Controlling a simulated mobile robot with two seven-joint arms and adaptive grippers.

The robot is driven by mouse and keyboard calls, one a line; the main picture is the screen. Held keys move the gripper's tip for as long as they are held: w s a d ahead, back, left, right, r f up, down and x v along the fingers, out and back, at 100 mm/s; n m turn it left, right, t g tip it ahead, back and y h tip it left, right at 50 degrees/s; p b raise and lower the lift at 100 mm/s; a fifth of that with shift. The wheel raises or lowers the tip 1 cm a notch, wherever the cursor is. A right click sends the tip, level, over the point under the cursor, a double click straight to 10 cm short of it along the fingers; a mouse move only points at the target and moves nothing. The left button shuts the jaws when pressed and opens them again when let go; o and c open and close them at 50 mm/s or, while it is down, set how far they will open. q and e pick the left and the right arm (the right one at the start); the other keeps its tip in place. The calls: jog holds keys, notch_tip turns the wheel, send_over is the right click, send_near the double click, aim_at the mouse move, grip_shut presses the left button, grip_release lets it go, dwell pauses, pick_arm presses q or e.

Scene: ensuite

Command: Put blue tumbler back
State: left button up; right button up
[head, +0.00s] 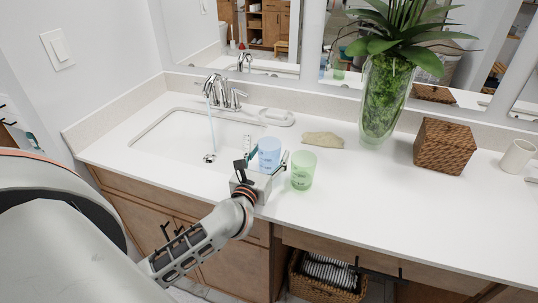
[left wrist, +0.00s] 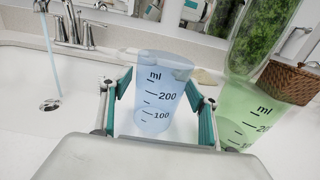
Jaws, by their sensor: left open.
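The blue tumbler (head: 269,154) stands upright on the white counter, just right of the sink. It is translucent with measuring marks. My left gripper (head: 262,166) is open, with one finger on each side of the blue tumbler. In the left wrist view the blue tumbler (left wrist: 158,95) shows between the two teal-lined fingers (left wrist: 160,108), with a gap visible on each side. A green tumbler (head: 303,170) stands just to the right; it also shows in the left wrist view (left wrist: 255,108), outside the right finger. My right gripper is not in view.
The sink (head: 175,135) lies to the left, with water running from the faucet (head: 214,88). A soap dish (head: 276,118), a tan stone-like piece (head: 323,139), a plant vase (head: 382,105), a wicker box (head: 443,146) and a white cup (head: 517,156) stand behind. The right front counter is clear.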

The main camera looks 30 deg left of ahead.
pick_arm(q)
jog(key=shift+r, duration=0.2)
jog(key=b+v, duration=0.1)
jog(key=v, duration=1)
jog(key=shift+d, duration=0.1)
jog(key=shift+s+d, duration=0.1)
jog(key=shift+s, duration=0.45)
